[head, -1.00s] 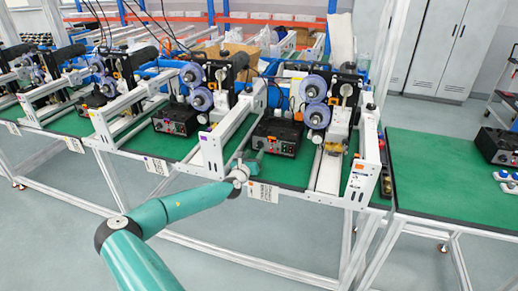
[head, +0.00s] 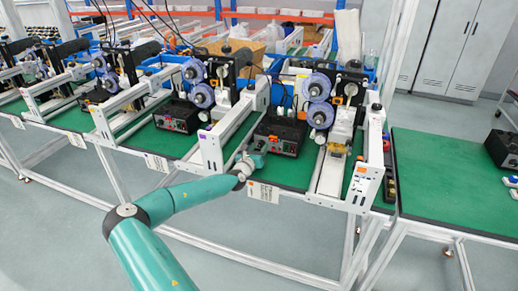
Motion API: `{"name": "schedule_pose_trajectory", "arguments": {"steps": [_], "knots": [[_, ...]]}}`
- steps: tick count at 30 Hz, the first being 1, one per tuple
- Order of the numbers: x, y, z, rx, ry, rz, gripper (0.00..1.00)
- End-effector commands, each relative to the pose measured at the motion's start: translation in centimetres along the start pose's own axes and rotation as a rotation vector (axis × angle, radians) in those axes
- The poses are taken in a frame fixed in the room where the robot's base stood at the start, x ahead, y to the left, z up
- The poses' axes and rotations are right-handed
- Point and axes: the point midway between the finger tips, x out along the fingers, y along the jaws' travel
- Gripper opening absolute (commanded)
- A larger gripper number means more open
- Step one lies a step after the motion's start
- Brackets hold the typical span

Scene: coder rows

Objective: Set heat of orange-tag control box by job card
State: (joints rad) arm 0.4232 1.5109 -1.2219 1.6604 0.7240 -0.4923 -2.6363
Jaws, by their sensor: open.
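A black control box (head: 278,136) stands on the green bench top in the head view, with small knobs or lights on its front too small to read. A white card (head: 266,192) with a small orange tag hangs at the bench front edge below it; its print is unreadable. My gripper (head: 261,157) is at the end of my teal arm, just in front of the box's lower left side. It is open and small in the view. I cannot tell whether it touches the box. It hides part of the bench and perhaps the box's lower left corner.
A second black box (head: 176,116) stands to the left, with a purple-tagged card (head: 157,163) below. White frame rails (head: 212,150) flank the box. Purple-white rollers (head: 320,100) stand behind right. A separate green table (head: 440,175) is at right.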

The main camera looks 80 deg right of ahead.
Motion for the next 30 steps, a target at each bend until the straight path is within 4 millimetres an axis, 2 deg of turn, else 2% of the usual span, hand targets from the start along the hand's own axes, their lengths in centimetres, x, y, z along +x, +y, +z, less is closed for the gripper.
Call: {"name": "schedule_pose_trajectory", "arguments": {"steps": [2,9,20,30], "knots": [[-0.04,0.03,0.02,0.0,0.0,0.0,0.47],[-0.01,0.02,0.02,0.0,0.0,0.0,0.03],[0.17,-0.01,0.01,0.045,0.002,0.001,0.03],[0.21,-0.04,0.13,0.257,0.011,0.004,0.03]]}}
